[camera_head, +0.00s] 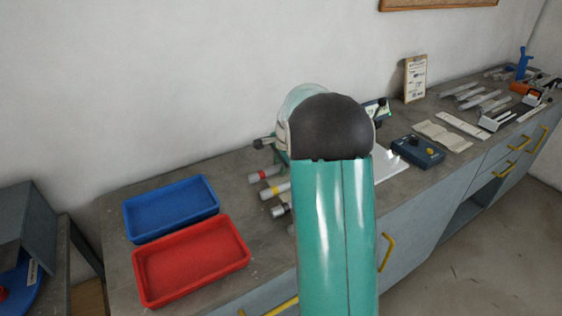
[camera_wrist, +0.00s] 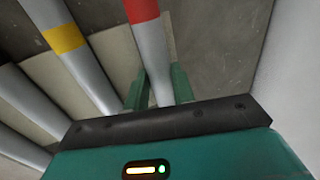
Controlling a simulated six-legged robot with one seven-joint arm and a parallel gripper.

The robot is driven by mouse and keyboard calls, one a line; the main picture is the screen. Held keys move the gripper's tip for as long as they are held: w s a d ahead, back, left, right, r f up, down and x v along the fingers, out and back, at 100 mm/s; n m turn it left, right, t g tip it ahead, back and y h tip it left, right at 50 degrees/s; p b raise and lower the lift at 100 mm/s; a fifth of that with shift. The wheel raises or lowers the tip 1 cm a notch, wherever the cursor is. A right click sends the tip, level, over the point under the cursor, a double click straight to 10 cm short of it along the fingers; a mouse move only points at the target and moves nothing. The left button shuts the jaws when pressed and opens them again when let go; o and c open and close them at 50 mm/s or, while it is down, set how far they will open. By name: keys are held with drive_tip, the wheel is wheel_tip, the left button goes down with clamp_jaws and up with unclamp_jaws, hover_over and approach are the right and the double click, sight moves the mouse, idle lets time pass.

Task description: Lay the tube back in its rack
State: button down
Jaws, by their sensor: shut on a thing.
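A grey tube with a red band (camera_wrist: 150,45) runs between the two fingers of my gripper (camera_wrist: 158,88) in the wrist view, and the gripper is shut on it. In the head view the red-banded tube's end (camera_head: 265,174) shows left of my arm, which hides my gripper and most of the tubes. A yellow-banded tube (camera_wrist: 66,40) lies beside it, with darker-ended tubes farther left. A pale board (camera_wrist: 115,48), perhaps part of the rack, shows under the tubes. I cannot tell whether the held tube touches its rack.
A blue tray (camera_head: 171,208) and a red tray (camera_head: 191,262) stand on the grey bench (camera_head: 118,250) to the left. A wall runs close behind the bench.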

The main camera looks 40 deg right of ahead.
drive_tip(key=shift+f, duration=0.25)
drive_tip(key=c, duration=1.2)
unclamp_jaws()
drive_tip(key=shift+f, duration=0.1)
drive_tip(key=shift+o, duration=0.5)
drive_tip(key=shift+s+f, duration=0.1)
drive_tip(key=shift+s, duration=0.05)
drive_tip(key=w+v, duration=0.1)
drive_tip(key=v, duration=1.3)
drive_tip(key=shift+s+r, duration=0.15)
drive_tip(key=shift+r, duration=0.25)
